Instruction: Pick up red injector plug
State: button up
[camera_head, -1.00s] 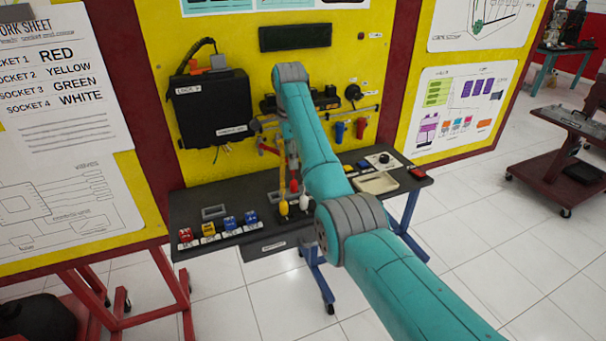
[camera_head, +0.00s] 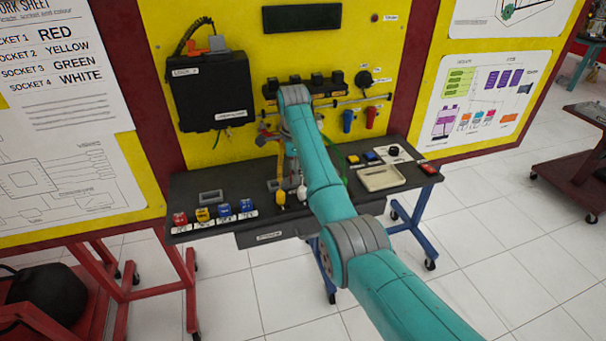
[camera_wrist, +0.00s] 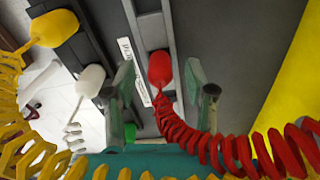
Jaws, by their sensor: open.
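The red injector plug (camera_wrist: 160,69) shows in the wrist view, at the end of a coiled red cable (camera_wrist: 205,145). It sits on a grey rail, upper middle of the picture. My gripper (camera_wrist: 160,80) is open, one finger on each side of the plug, with a visible gap to both. I cannot tell from this view how far the fingertips are above or below it. In the head view the red plug is hidden behind my arm.
A white plug (camera_wrist: 90,80) and a yellow plug (camera_wrist: 55,27) hang close on the left. A green plug part (camera_wrist: 130,132) shows below. On the bench (camera_head: 330,205) stand labelled coloured blocks (camera_head: 203,214) and a beige tray (camera_head: 381,178). A yellow panel (camera_head: 350,60) rises behind.

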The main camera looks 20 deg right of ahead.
jog(key=shift+a+f, duration=0.1)
jog(key=shift+f, duration=0.4)
jog(key=c, duration=1)
jog(key=shift+c, duration=0.2)
